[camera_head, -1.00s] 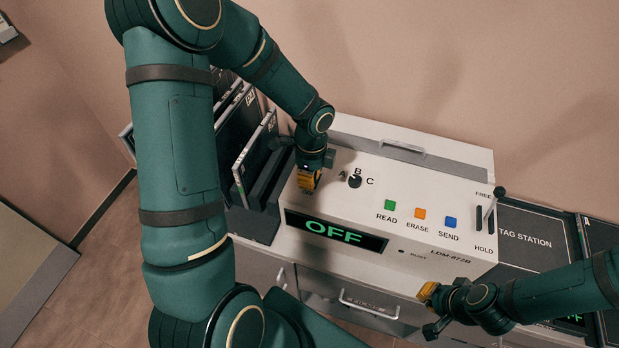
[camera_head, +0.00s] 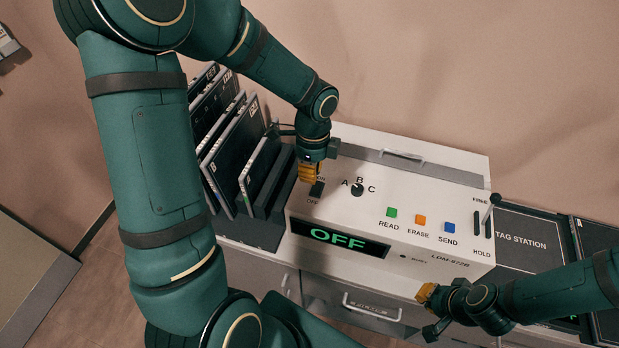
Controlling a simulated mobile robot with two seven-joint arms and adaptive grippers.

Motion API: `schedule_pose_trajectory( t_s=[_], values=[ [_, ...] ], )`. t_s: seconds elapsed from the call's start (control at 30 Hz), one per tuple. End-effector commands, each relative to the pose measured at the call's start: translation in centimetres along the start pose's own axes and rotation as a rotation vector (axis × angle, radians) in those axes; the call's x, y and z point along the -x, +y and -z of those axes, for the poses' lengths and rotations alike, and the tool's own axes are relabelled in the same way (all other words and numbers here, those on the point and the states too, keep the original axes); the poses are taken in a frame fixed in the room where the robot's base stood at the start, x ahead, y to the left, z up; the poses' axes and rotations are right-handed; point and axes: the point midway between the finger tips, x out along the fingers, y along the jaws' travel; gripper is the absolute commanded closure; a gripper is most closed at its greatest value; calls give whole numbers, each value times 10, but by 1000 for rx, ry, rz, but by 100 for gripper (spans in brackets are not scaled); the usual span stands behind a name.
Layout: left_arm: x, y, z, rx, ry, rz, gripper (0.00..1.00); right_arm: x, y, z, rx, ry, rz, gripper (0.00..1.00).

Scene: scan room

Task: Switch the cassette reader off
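The cassette reader (camera_head: 410,245) is a white console on a cabinet. Its display (camera_head: 338,237) shows OFF in green letters. A dark ON/OFF switch (camera_head: 316,190) sits at its left end, just below my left gripper (camera_head: 309,176). The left gripper's yellow fingertips partly cover the ON label and look close together; whether they are shut, or touch the panel, I cannot tell. My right gripper (camera_head: 427,293) is in front of the reader's lower right edge, apart from the switch; its finger opening is not clear.
A black rack with dark upright cassettes (camera_head: 237,143) stands left of the reader. The panel holds an A-B-C knob (camera_head: 357,189), green, orange and blue buttons, and a FREE/HOLD lever (camera_head: 492,205). A dark tag station (camera_head: 524,239) lies to the right.

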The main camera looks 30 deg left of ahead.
Motion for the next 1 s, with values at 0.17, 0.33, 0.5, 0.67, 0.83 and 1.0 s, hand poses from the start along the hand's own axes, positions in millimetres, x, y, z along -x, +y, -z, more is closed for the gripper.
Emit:
schedule_pose_trajectory(
  t_s=[0.17,0.33,0.5,0.67,0.83,1.0],
  values=[
    [31,9,0,-2,0,4,100,2,0,1,-1,1,-1,100],
    [45,13,0,-2,0,1,100,2,-1,1,0,0,0,100],
    [48,15,0,-3,0,-1,100,2,-1,1,0,0,0,100],
    [48,15,0,-2,0,0,100,2,-1,1,0,0,0,100],
    [48,15,0,-2,0,0,100,2,-1,1,0,0,0,100],
    [48,15,0,-2,0,0,100,2,-1,1,0,1,0,100]
  ],
)
